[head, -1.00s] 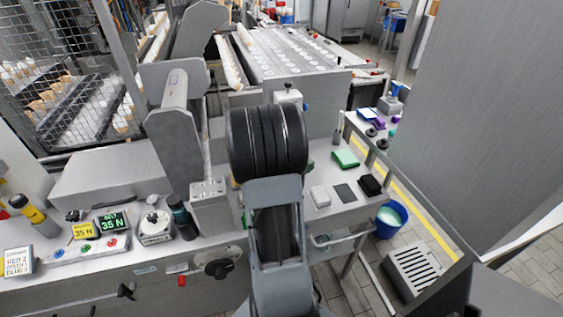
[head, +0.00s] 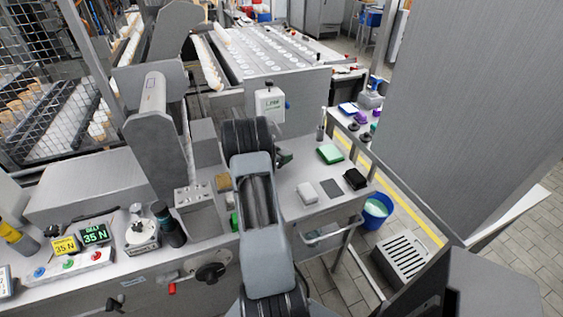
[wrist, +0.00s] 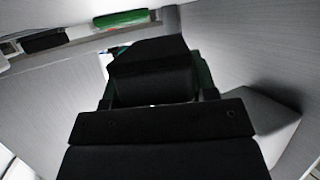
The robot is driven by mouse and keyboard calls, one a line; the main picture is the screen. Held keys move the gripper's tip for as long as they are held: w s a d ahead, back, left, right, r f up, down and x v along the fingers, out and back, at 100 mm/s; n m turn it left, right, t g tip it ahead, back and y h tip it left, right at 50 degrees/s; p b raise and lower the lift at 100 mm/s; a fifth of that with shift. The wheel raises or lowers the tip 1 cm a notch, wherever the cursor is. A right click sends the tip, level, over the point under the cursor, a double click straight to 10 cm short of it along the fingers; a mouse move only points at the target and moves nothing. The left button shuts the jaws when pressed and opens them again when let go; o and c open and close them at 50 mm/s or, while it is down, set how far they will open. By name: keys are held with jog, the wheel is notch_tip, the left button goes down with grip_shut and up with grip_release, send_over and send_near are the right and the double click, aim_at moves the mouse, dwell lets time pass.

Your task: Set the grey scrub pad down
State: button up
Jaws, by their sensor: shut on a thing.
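My gripper (head: 284,158) shows only partly in the head view, above the worktop beyond my arm. In the wrist view its dark green jaws (wrist: 205,80) stand on either side of a dark block (wrist: 152,80). The gripper is shut on this block, which I take for the grey scrub pad; shadow makes its colour hard to tell. In the head view my arm hides the held pad. A flat dark grey square (head: 331,188) lies on the worktop between a white block (head: 308,193) and a black block (head: 355,179).
A white dispenser (head: 269,106) stands behind. A tan block (head: 223,182) is left of my arm.

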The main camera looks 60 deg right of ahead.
jog(key=shift+w+d+f, duration=0.15)
jog(key=shift+f, duration=1.65)
jog(key=shift+f, duration=0.2)
jog(key=o, duration=0.9)
jog(key=shift+r, duration=0.1)
jog(key=shift+r, duration=0.25)
jog(key=v, duration=0.7)
jog(key=shift+a, duration=0.25)
